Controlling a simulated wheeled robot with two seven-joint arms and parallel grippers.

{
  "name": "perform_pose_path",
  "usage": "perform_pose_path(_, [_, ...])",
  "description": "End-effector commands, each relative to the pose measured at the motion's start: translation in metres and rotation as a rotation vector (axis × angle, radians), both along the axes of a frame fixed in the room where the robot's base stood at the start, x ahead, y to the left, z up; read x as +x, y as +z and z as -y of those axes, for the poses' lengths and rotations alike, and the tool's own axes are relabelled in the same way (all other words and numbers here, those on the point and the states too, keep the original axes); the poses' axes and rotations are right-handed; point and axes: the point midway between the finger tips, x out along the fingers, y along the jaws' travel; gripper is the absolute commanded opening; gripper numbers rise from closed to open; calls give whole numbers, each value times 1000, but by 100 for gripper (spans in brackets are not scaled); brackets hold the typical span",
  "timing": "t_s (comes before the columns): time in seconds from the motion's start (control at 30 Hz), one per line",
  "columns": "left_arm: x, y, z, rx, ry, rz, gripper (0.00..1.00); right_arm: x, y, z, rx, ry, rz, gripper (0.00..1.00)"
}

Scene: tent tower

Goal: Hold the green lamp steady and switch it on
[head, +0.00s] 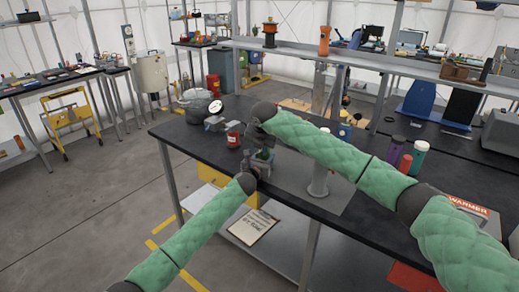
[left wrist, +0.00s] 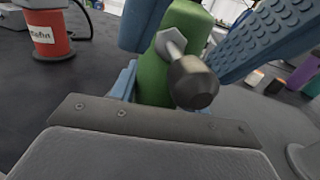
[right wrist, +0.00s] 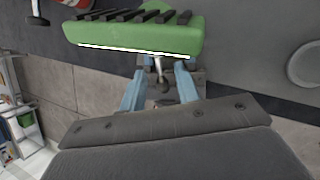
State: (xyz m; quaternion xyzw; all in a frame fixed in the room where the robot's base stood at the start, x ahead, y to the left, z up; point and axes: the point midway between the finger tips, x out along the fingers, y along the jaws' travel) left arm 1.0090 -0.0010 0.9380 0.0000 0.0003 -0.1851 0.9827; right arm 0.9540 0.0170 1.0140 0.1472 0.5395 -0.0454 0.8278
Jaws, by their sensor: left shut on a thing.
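The green lamp (left wrist: 155,75) stands upright in the left wrist view, with a metal switch lever ending in a dark knob (left wrist: 192,82) sticking out towards the camera. My left gripper (head: 256,168) is shut on the lamp's body. In the right wrist view the lamp's green head (right wrist: 135,35) has black fins and a bright white strip along its edge. My right gripper (right wrist: 160,88) is open, its blue fingers on either side of the lever with gaps visible.
A red labelled can (head: 233,134) stands on the dark bench (head: 195,140) just left of the lamp. Purple, red and green-white bottles (head: 418,157) stand to the right, beyond my right arm. A grey round-based post (head: 318,180) stands between.

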Motion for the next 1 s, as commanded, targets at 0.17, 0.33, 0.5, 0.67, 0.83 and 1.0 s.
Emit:
perform_pose_path(0.17, [0,-1,0,0,0,-1,12,1,-2,0,0,0,0,32])
perform_pose_path(0.33, [0,-1,0,0,0,-1,12,0,-2,-1,0,1,0,20])
perform_pose_path(0.5, [0,-1,0,0,0,-1,12,0,-1,-1,0,1,0,0])
perform_pose_path(0.67, [0,-1,0,0,0,-1,12,0,-2,-1,0,1,0,0])
perform_pose_path(0.83, [0,-1,0,0,0,-1,12,0,-1,1,1,49,1,0])
perform_pose_path(1.0, [0,-1,0,0,1,-1,12,0,-2,4,2,143,-1,0])
